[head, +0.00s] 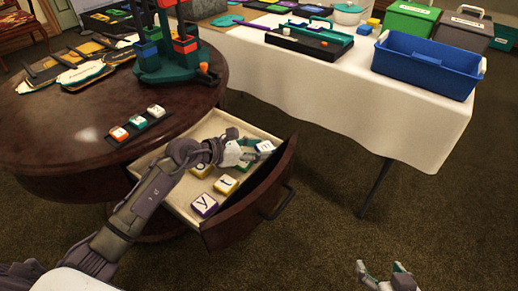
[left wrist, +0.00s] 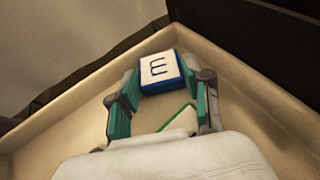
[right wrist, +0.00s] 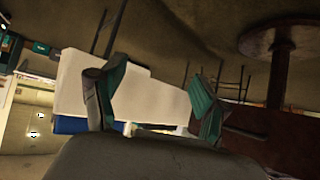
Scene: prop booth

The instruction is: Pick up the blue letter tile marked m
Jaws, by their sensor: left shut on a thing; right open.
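The blue letter tile marked m (left wrist: 161,71) has a white face and blue sides. It sits between the fingertips of my left gripper (left wrist: 160,88) near the drawer's corner in the left wrist view. In the head view the tile (head: 265,147) shows at the drawer's far right end, with my left gripper (head: 250,152) shut on it. I cannot tell whether the tile touches the drawer floor. My right gripper (head: 384,272) is open and empty, low at the right of the head view; its spread fingers also show in the right wrist view (right wrist: 160,92).
The open drawer (head: 170,196) holds other tiles, including a purple y (head: 204,204), a yellow t (head: 226,184) and a green one partly hidden (left wrist: 180,122). A rack (head: 140,128) with three tiles lies on the round table (head: 60,130). A blue bin (head: 425,65) stands on the white-clothed table (head: 300,80).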

